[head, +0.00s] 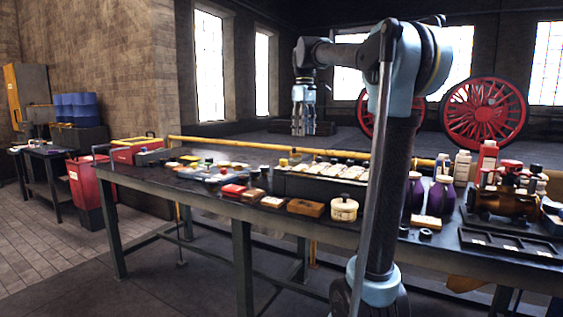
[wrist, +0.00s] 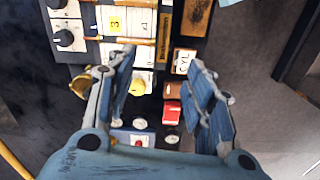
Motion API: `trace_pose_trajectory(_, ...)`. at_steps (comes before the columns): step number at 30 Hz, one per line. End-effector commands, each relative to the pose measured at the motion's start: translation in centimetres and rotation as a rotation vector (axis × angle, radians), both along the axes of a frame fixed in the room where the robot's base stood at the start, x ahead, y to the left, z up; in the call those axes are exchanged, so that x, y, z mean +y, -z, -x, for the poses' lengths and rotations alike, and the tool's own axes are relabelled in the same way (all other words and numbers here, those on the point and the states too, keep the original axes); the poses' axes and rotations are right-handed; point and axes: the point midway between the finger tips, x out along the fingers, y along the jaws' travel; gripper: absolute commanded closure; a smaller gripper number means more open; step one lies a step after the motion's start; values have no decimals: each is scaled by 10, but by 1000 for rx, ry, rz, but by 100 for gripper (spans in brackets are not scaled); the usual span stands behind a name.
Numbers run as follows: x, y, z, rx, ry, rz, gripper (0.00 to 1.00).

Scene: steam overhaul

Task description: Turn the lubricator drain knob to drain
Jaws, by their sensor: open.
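My gripper (head: 303,125) hangs pointing down above the bench, in the middle of the head view. In the wrist view my gripper (wrist: 163,60) has its two blue-grey fingers spread apart, with nothing held between them. Two round black knobs, an upper knob (wrist: 57,5) and a lower knob (wrist: 64,38), sit on pale plates at the upper left of the wrist view, outside the fingers. I cannot tell whether either is the lubricator drain knob. A yellow round piece (wrist: 137,88) shows beside the left finger. No lubricator can be made out for certain.
The long dark bench (head: 150,178) carries many small parts. A card marked CYL (wrist: 184,61) and a red block (wrist: 172,113) lie below my gripper. Purple bottles (head: 441,193) and a bronze fitting (head: 505,203) stand at the right. A yellow rail (head: 250,145) runs behind.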

Motion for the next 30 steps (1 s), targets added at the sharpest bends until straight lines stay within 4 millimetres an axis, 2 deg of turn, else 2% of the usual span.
trace_pose_trajectory(1, 8, -7, -15, 1, -35, 1, 52)
trace_pose_trajectory(6, 33, -25, -55, 7, -160, 2, 52)
trace_pose_trajectory(12, 55, -35, -85, 12, -261, 1, 52)
trace_pose_trajectory(20, 60, -31, -94, 13, -292, 1, 52)
trace_pose_trajectory(23, 60, -21, -94, 13, -291, 1, 52)
trace_pose_trajectory(30, 59, 17, -93, 13, -289, 1, 52)
